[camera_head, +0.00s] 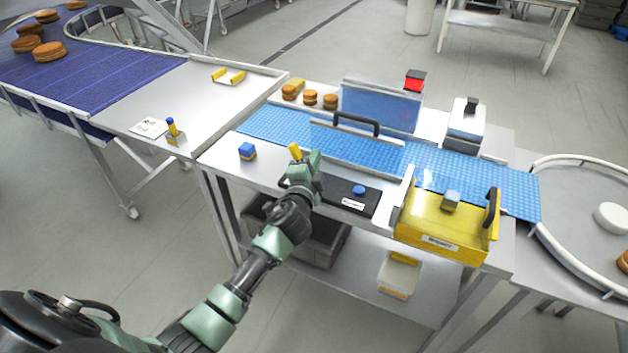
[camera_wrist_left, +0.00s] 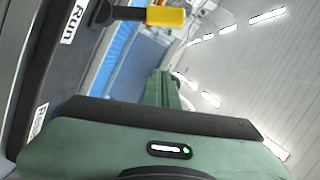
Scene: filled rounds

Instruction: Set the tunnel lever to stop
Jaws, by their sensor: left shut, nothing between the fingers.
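A lever with a yellow handle (camera_head: 295,152) stands at the front edge of the blue-belted table, right by my left gripper (camera_head: 312,160). In the left wrist view its yellow grip (camera_wrist_left: 165,17) sits on a dark stem at the top, with a label reading "Run" (camera_wrist_left: 74,20) beside the stem. A second label (camera_wrist_left: 38,121) lower down is partly hidden. My left gripper (camera_wrist_left: 165,88) is shut and empty, close to the lever; I cannot tell whether they touch. The lever's base is hidden behind my gripper in the head view. My right gripper is out of view.
A black panel with a blue button (camera_head: 359,190) lies just right of my gripper, and a yellow box (camera_head: 430,222) stands beyond it. A clear guard with a black handle (camera_head: 356,124) rises over the belt (camera_head: 270,126).

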